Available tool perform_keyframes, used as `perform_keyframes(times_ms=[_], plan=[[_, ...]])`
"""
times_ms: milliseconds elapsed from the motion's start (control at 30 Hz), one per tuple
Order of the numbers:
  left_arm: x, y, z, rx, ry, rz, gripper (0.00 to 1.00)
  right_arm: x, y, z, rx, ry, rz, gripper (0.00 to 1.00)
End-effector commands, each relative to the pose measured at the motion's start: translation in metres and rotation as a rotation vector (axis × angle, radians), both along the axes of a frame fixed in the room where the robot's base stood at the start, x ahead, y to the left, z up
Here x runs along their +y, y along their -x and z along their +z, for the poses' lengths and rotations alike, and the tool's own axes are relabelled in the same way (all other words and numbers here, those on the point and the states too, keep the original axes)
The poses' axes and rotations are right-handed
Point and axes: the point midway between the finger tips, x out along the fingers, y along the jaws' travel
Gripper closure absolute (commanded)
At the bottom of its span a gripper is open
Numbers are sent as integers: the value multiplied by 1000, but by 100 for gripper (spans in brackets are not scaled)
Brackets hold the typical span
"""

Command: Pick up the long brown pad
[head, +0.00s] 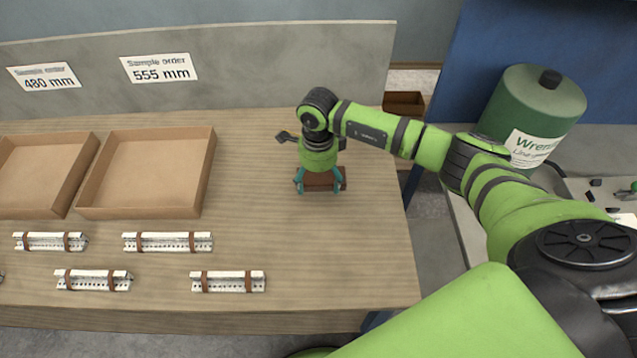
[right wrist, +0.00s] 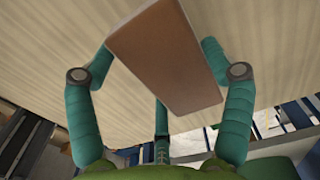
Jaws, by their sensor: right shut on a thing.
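The long brown pad (right wrist: 168,58) is a flat brown block held between the teal fingers of my right gripper (right wrist: 158,65) in the right wrist view. In the head view the pad (head: 321,184) shows below my right gripper (head: 320,183), near the right part of the wooden table. The gripper is shut on the pad. Whether the pad touches the table I cannot tell. My left gripper is not in view.
Two open cardboard trays (head: 146,212) (head: 30,212) stand at the left. Several white rails with brown bands, one of them here (head: 228,281), lie along the front of the table (head: 300,270). A green canister (head: 535,100) stands at the right. The table between trays and gripper is clear.

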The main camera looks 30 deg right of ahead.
Motion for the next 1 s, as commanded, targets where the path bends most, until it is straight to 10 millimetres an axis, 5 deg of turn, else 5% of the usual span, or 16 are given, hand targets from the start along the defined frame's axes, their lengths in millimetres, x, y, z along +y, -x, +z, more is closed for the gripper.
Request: perform_keyframes(times_ms=[67,600,1000], plan=[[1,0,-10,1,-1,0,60,-1,-3,16,-9,0,2,51],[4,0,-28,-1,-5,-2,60,8,93,74,-4,1,2,51],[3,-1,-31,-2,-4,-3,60,11,116,89,-2,0,-1,51]])
